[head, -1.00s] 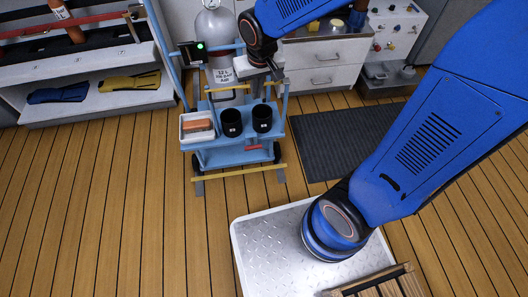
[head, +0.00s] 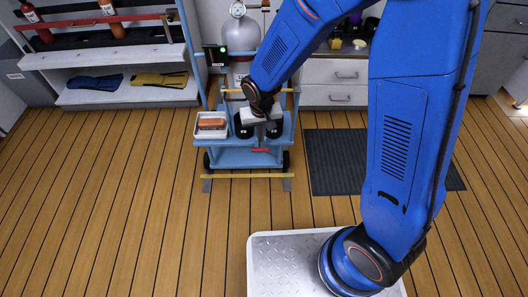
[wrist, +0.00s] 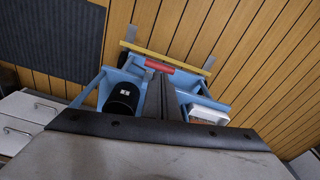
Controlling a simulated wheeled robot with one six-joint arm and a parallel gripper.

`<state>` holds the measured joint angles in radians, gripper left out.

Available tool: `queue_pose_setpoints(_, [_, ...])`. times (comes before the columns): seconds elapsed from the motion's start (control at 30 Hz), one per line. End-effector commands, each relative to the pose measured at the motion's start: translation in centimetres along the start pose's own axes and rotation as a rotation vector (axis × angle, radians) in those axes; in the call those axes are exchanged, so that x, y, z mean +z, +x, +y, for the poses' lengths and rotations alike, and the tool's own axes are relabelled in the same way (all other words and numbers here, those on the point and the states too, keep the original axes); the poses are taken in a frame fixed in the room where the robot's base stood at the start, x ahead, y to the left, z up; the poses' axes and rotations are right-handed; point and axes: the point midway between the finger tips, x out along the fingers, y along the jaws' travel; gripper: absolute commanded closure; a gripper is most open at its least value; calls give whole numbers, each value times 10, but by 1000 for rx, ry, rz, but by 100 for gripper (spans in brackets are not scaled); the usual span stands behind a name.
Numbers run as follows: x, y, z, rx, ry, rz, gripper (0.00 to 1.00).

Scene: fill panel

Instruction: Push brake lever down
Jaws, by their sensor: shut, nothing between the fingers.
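A blue cart (head: 234,158) stands on the wood floor. A short red bar (head: 261,150), which looks like the brake lever, is low on its front; it also shows in the wrist view (wrist: 150,64). My gripper (head: 262,142) is shut and empty, pointing down over the front of the cart just above the red bar. In the wrist view the closed fingers (wrist: 161,82) reach toward the red bar, close to it. I cannot tell whether they touch it.
The cart holds black cups (wrist: 122,98) and a white tray (head: 211,126) with an orange block. A yellow bar (head: 246,176) runs low across its front. A grey cylinder (head: 240,40) stands behind. A dark mat (head: 340,165) lies at right. The floor at left is clear.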

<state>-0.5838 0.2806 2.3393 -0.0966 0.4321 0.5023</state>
Motion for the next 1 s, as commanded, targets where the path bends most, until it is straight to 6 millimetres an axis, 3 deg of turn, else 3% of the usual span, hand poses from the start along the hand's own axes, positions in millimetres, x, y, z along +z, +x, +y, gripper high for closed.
queue_pose_setpoints(0.47, [0,7,0,1,0,-2,100])
queue_pose_setpoints(1.0, [0,61,0,0,0,-1,100])
